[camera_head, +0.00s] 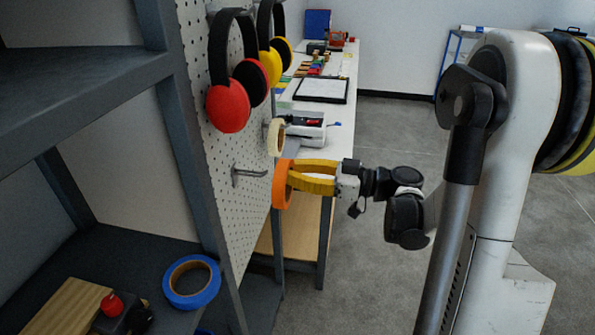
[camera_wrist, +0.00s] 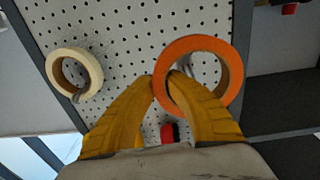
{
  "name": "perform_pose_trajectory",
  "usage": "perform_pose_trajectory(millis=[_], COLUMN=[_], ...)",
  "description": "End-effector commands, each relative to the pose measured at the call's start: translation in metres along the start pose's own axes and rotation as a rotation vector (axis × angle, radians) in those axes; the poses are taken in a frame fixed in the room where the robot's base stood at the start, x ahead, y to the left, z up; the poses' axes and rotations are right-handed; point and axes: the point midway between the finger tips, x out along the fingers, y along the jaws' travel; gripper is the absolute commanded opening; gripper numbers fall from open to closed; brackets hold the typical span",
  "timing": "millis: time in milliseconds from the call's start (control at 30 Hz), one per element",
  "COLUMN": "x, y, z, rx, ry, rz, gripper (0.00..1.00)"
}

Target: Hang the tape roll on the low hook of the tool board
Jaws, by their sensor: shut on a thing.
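My gripper (camera_head: 289,177) has yellow fingers and is shut on the orange tape roll (camera_head: 278,187), pinching its rim. In the wrist view, the orange tape roll (camera_wrist: 237,76) stands upright in front of the tool board (camera_wrist: 130,22), its hole facing the board. A small grey piece, possibly the low hook, shows through the hole. In the head view, the low hook (camera_head: 248,173) sticks out of the tool board (camera_head: 222,150), just left of the roll and apart from it. A cream tape roll (camera_head: 275,137) hangs on another hook; it also shows in the wrist view (camera_wrist: 53,68).
Red ear defenders (camera_head: 228,108) and yellow ones (camera_head: 271,66) hang higher on the board. A blue tape roll (camera_head: 207,295) lies on the dark shelf at the lower left. A workbench (camera_head: 341,112) with tools stands behind. Open floor (camera_head: 385,290) lies right of the board.

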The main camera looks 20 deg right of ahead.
Motion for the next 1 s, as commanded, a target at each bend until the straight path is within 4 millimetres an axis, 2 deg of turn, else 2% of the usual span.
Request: perform_pose_trajectory(millis=[900,1000], x=[0.061,0.066], y=[-0.003,-0.003], z=[0.004,0.009], rx=[-0.001,0.000], ry=[0.000,0.000], rz=[-0.002,-0.002], gripper=[0.00,0.00])
